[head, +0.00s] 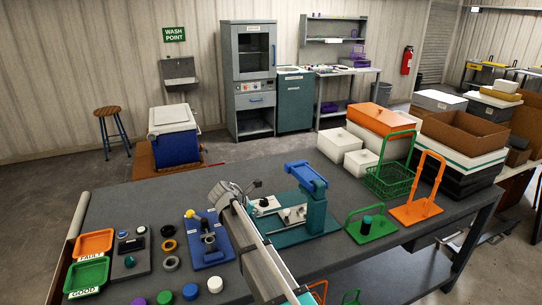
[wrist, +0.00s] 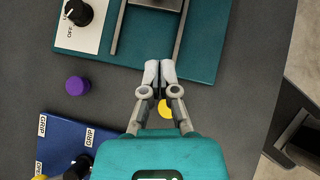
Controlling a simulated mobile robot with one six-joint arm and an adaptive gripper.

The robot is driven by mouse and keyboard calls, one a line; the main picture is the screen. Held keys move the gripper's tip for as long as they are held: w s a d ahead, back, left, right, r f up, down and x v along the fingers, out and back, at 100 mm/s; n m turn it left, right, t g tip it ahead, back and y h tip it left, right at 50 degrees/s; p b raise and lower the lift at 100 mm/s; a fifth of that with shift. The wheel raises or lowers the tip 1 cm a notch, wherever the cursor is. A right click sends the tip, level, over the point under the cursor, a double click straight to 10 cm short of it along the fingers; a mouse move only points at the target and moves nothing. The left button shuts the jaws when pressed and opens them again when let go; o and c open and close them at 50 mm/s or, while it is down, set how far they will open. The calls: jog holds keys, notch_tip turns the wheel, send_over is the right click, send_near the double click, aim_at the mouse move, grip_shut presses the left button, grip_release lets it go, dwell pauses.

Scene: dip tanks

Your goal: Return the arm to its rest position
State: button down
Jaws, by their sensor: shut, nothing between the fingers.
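My gripper (wrist: 158,68) is shut in the wrist view, its two pale fingertips together with nothing between them. It is over the grey bench top, with its tips overlapping the near edge of a teal plate (wrist: 205,65) in the picture. Part of a yellow round piece (wrist: 165,109) shows between the finger links. In the head view my arm (head: 262,250) reaches up from the bottom edge over the bench (head: 345,262); its gripper cannot be made out clearly there.
A teal press with a blue head (head: 305,178) stands near the arm. A blue fixture (head: 207,240), FAULT tray (head: 93,243) and GOOD tray (head: 87,275) lie left. Green (head: 365,226) and orange (head: 417,210) holders stand right. A purple cap (wrist: 77,85) lies left of my gripper.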

jog(key=s+d+f+m+g+y, duration=0.1)
jog(key=s+d+m, duration=0.2)
jog(key=d+m, duration=0.1)
jog(key=s+d+f+m+g+y, duration=0.1)
jog(key=s+d+m, duration=0.3)
jog(key=d, duration=0.3)
jog(key=s+d+f+m+g, duration=0.1)
jog(key=s+d+f+m, duration=0.1)
jog(key=s+d+m, duration=0.2)
jog(key=shift+s+d+m+g+y, duration=0.15)
jog(key=shift+d+y, duration=0.05)
jog(key=shift+d, duration=0.2)
jog(key=shift+s+d+m+g+y, duration=0.1)
jog(key=shift+d+m+g+y, duration=0.1)
jog(key=shift+d, duration=0.2)
jog(key=s+d+m+g+y, duration=0.1)
jog(key=s+d+m+y, duration=0.1)
jog(key=s+d+m, duration=0.2)
jog(key=s+d+f+m+g+y, duration=0.1)
jog(key=s+d+m, duration=0.3)
jog(key=s+m, duration=0.5)
jog(key=shift+s+d+f+y, duration=0.2)
jog(key=shift+s+d+y, duration=0.1)
jog(key=shift+s+y, duration=0.25)
jog(key=shift+w, duration=0.15)
